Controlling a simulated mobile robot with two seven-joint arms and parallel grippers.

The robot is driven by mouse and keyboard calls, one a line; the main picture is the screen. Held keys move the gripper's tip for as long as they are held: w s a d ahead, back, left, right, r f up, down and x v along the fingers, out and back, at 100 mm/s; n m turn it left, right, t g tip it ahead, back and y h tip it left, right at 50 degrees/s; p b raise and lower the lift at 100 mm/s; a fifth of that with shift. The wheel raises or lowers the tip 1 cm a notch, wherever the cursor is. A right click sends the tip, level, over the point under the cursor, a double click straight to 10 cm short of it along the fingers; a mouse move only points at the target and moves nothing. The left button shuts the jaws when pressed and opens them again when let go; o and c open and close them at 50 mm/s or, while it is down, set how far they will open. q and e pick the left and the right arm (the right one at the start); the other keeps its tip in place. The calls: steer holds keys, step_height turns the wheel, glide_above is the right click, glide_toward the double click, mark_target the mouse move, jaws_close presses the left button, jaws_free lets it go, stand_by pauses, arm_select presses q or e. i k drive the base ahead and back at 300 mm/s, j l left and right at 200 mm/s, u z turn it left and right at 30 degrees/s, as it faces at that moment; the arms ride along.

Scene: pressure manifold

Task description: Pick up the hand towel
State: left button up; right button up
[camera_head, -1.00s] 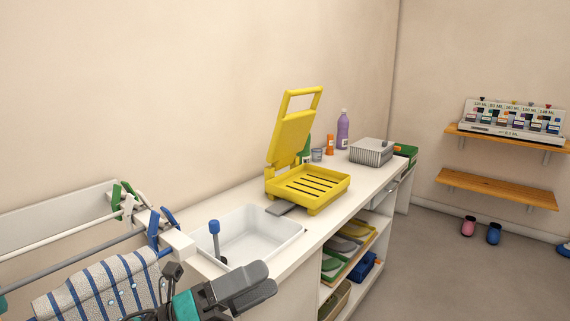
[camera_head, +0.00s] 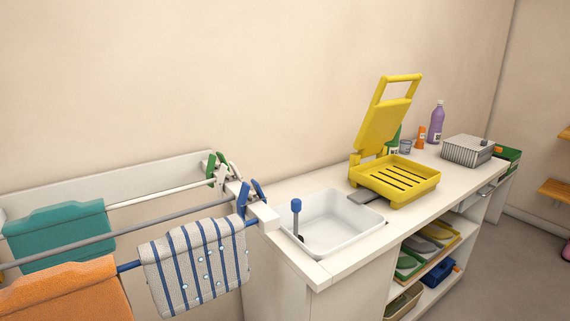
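A white-grey cloth with blue stripes (camera_head: 196,268) hangs over the front blue rail of a wall rack. An orange cloth (camera_head: 68,293) hangs to its left on the same rail, cut off by the frame edge. A teal cloth (camera_head: 62,235) hangs on a rail further back. The frames do not show for certain which of these is the hand towel. Small light-blue dots, perhaps water drops, show on the striped cloth. Neither of my grippers is in view.
The rack's grey rail (camera_head: 138,234) runs between the cloths. Green and blue clips (camera_head: 249,195) sit at its right end. A white sink (camera_head: 340,222) is set in the counter to the right. A yellow press (camera_head: 393,181) stands open beyond it.

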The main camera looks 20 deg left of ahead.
mark_target(27, 290)
steer(key=u, duration=1.9)
steer(key=z, duration=2.05)
steer(key=u, duration=2.05)
